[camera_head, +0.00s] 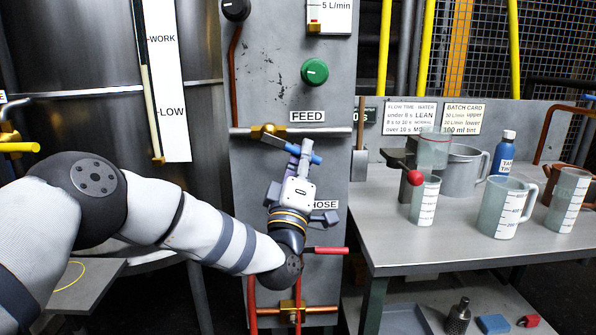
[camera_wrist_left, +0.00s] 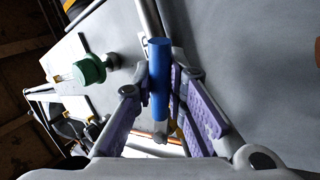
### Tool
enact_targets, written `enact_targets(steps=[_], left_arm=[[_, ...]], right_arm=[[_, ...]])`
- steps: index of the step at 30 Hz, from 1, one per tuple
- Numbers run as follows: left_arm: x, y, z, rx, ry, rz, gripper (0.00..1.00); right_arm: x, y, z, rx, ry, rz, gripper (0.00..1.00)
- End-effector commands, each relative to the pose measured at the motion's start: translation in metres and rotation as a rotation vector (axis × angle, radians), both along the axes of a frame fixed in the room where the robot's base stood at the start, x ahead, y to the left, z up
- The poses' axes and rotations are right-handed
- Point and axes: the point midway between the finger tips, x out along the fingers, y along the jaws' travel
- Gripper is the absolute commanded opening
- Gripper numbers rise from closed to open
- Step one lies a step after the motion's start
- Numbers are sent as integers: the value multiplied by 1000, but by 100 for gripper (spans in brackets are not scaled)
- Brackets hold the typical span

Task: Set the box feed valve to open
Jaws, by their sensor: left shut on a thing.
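The feed valve (camera_head: 268,131) is a brass body on a horizontal grey pipe, left of the FEED label (camera_head: 307,117). Its blue handle (camera_head: 306,153) slants down to the right, a little below the pipe. My left gripper (camera_head: 303,154) reaches up from below and is shut on the blue handle. In the left wrist view the blue handle (camera_wrist_left: 160,78) stands between the purple-padded fingers (camera_wrist_left: 160,95); part of it is hidden behind them in the head view. My right gripper is in neither view.
A green knob (camera_head: 314,72) sits above the valve on the grey panel (camera_head: 265,75). A red lever (camera_head: 325,250) sticks out below my gripper. On the right, a table (camera_head: 450,250) carries a measuring jug (camera_head: 505,208), beakers, a blue bottle (camera_head: 505,155) and a red-knobbed cup stand.

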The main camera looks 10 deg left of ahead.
Motion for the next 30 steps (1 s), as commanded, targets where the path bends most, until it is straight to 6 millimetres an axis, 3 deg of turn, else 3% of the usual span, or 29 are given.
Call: enact_targets(steps=[15,30], left_arm=[[2,-7,23,-341,-95,-1,0],[2,-8,32,-426,-121,-2,0]], right_arm=[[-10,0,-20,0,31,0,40],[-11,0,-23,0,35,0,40]])
